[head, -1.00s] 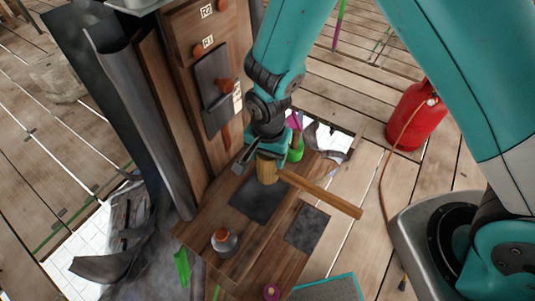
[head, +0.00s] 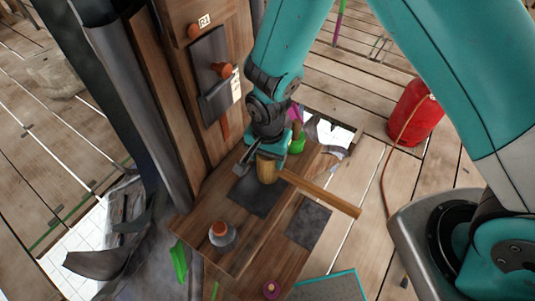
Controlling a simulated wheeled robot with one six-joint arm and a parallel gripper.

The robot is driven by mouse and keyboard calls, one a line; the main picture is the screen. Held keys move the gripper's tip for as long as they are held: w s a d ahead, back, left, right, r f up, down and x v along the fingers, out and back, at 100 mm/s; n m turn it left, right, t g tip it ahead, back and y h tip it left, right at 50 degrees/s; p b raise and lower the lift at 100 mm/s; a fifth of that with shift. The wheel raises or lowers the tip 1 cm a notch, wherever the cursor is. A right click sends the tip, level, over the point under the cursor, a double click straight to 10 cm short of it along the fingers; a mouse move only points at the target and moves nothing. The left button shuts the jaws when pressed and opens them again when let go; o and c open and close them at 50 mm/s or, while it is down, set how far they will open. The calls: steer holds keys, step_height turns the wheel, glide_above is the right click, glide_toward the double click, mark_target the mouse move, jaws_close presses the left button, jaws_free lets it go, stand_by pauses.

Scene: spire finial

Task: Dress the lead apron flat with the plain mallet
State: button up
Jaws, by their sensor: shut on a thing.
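My gripper (head: 262,152) is shut on the wooden mallet. The mallet's pale round head (head: 267,169) shows just below the fingers, and its handle (head: 325,195) points right and toward the front. The mallet is over a wooden bench top (head: 205,215), near a dark grey square (head: 257,197); I cannot tell whether they touch. Crumpled grey sheet (head: 100,262) lies at the lower left. I cannot tell which grey piece is the lead apron.
The wooden post (head: 165,90) rises close left of my arm. A white bottle with an orange top (head: 222,235) and another dark square (head: 307,223) are on the bench. A red gas cylinder (head: 415,112) with a hose stands at right. The plank floor at upper right is mostly clear.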

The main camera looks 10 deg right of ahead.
steer(key=shift+r+p, duration=1.65)
steer(key=shift+r, duration=0.5)
